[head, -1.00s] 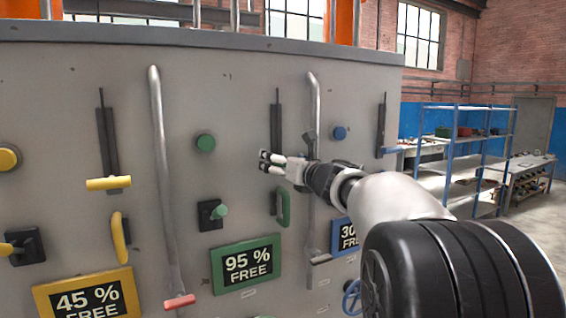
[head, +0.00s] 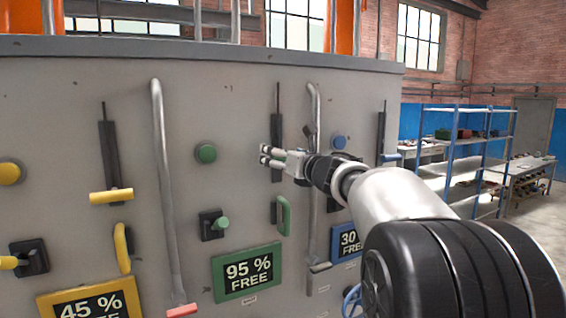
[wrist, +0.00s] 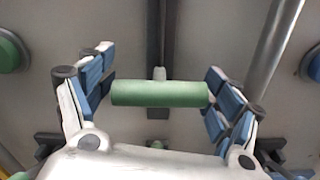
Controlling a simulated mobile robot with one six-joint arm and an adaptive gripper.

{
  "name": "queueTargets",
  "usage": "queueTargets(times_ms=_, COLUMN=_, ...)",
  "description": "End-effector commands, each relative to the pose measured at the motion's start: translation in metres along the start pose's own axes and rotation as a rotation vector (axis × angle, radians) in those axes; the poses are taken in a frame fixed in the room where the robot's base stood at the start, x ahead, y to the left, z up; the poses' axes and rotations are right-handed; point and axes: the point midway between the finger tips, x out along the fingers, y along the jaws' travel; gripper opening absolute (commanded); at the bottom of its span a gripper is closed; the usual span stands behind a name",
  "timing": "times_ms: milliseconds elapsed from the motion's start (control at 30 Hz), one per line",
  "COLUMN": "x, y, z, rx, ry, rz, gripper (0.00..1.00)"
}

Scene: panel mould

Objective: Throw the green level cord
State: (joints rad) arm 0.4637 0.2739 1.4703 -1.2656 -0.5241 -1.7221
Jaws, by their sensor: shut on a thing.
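The green level cord's bar handle (wrist: 160,94) lies crosswise in the wrist view, on a short pale stem in front of a dark vertical track. My gripper (head: 265,155) is in front of the panel; in the wrist view its blue-padded fingers stand at both ends of the green bar, shut on it. In the head view the handle is hidden by my gripper, and the dark track with its thin rod (head: 278,98) shows above it.
The grey panel (head: 235,110) also bears a green button (head: 205,153), a green-tipped lever (head: 221,223), a green loop handle (head: 283,215) and a "95 % FREE" sign (head: 247,271). A long grey lever (head: 313,125) stands close right of my gripper. A yellow bar handle (head: 111,196) is left.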

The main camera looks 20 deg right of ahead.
Motion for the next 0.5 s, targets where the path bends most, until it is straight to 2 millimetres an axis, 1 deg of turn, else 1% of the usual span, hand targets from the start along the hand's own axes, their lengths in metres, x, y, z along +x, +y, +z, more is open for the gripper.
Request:
queueTargets(times_ms=33, x=-0.001, y=0.004, z=0.022, rx=-0.004, ry=-0.005, rz=-0.001, gripper=0.39)
queueTargets(times_ms=100, x=-0.001, y=0.007, z=0.037, rx=-0.005, ry=-0.005, rz=-0.001, gripper=0.39)
queueTargets(times_ms=200, x=-0.001, y=0.010, z=0.052, rx=-0.005, ry=-0.004, rz=-0.001, gripper=0.39)
queueTargets(times_ms=300, x=-0.001, y=0.012, z=0.061, rx=-0.005, ry=-0.004, rz=-0.001, gripper=0.39)
queueTargets(times_ms=500, x=-0.001, y=0.012, z=0.064, rx=-0.005, ry=-0.005, rz=-0.001, gripper=0.39)
